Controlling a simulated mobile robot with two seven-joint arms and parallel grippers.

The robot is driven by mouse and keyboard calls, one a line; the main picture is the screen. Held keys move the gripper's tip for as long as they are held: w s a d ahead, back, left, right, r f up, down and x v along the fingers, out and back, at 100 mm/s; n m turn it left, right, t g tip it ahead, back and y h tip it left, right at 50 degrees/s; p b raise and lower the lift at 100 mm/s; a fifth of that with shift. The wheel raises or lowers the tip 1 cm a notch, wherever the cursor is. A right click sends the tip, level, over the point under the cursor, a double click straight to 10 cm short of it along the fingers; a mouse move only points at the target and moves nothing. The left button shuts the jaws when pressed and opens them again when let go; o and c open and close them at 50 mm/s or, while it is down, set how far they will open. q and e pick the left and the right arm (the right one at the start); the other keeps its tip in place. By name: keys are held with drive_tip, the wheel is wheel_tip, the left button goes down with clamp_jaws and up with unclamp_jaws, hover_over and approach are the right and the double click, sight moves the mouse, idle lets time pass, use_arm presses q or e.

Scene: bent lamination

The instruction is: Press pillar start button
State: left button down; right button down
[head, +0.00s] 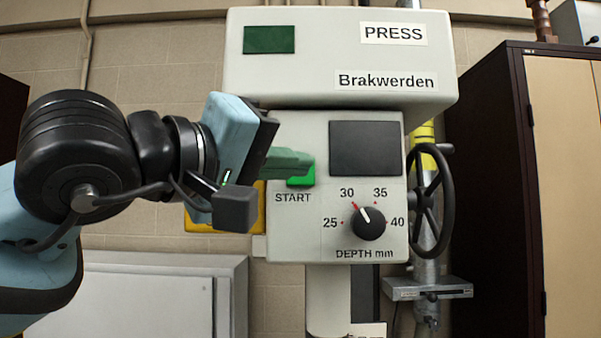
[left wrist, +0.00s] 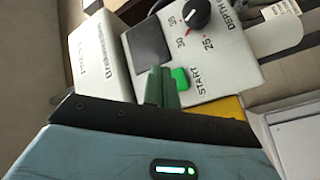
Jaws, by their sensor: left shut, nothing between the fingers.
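The green START button (head: 301,182) sits on the front of the grey press panel (head: 290,228), above the word START. In the head view its upper part is hidden behind the green fingers of my left gripper (head: 309,165). The button shows whole in the left wrist view (left wrist: 181,78), just right of the fingertips (left wrist: 160,72). My left gripper is shut and empty, its fingers pointing at the panel beside the button. I cannot tell whether the tips touch the panel. My right gripper is not in view.
A depth knob (head: 368,224) and a dark screen (head: 366,148) share the panel. A black handwheel (head: 432,200) is at its right. The press head (head: 330,60) juts out above. A dark cabinet (head: 495,200) stands right, a grey cabinet (head: 150,290) lower left.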

use_arm(q)
drive_tip(key=w, duration=0.3)
drive_tip(key=shift+w+p, duration=0.15)
drive_tip(key=shift+p, duration=0.15)
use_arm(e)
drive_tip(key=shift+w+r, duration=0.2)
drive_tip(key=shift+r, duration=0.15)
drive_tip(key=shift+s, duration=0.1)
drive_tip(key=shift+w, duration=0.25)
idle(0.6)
use_arm(q)
drive_tip(key=shift+w, duration=0.15)
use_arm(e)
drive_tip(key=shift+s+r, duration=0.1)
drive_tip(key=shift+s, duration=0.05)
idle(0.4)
use_arm(q)
drive_tip(key=shift+w, duration=0.3)
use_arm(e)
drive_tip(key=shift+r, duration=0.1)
